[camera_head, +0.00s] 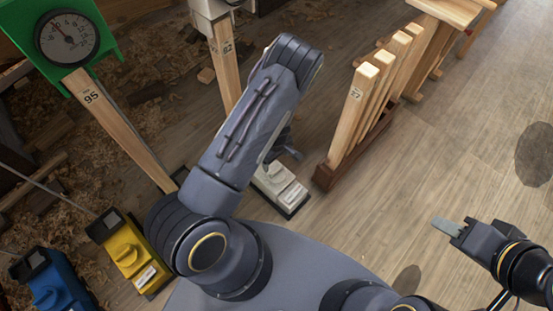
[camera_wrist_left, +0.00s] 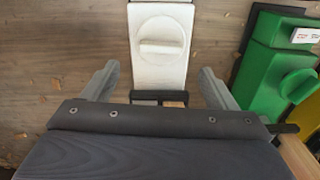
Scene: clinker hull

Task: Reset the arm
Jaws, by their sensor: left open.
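My left arm rises from the lower left in the head view and bends over at the top. My left gripper (camera_head: 287,150) is mostly hidden behind that arm. In the left wrist view my left gripper (camera_wrist_left: 158,85) has its two grey fingers wide apart, with nothing held between them. A white block with a round raised knob (camera_wrist_left: 160,45) lies beyond the fingertips; a white block on a dark base also shows in the head view (camera_head: 283,186). My right gripper (camera_head: 447,227) is at the right, over bare floor, pointing left; its finger gap is unclear.
A wooden rack of upright posts (camera_head: 350,115) stands right of my left arm. Numbered posts stand left, one with a green-framed dial (camera_head: 67,38). Yellow (camera_head: 128,255) and blue (camera_head: 48,285) blocks lie lower left; a green block (camera_wrist_left: 268,65) shows in the wrist view. Floor at right is clear.

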